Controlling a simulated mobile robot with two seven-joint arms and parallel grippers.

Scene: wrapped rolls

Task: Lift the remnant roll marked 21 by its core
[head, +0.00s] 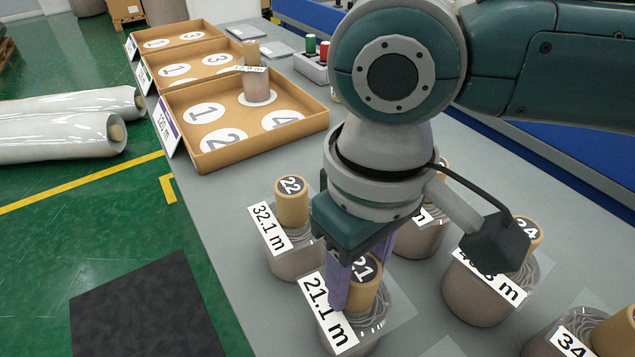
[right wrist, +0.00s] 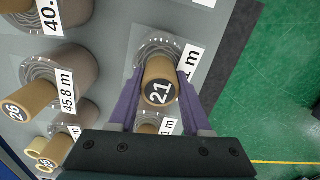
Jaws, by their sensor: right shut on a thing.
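The remnant roll marked 21 (head: 374,327) stands upright near the front of the grey table. Its tan core (head: 362,299) carries a dark cap reading 21, and its label reads 21.1 m. In the right wrist view the core (right wrist: 158,72) sits between two purple fingers. My right gripper (head: 362,277) comes down from above and is shut on this core, one finger on each side. The roll appears to be on the table; I cannot see its base clearly. My left gripper is not in view.
Roll 22 (head: 292,262), labelled 32.1 m, stands close behind to the left. Another roll (head: 473,295) stands to the right, with more at the lower right. Cardboard trays (head: 310,122) with numbered circles line the back left; the nearest holds a roll (head: 257,88) at circle 3's place.

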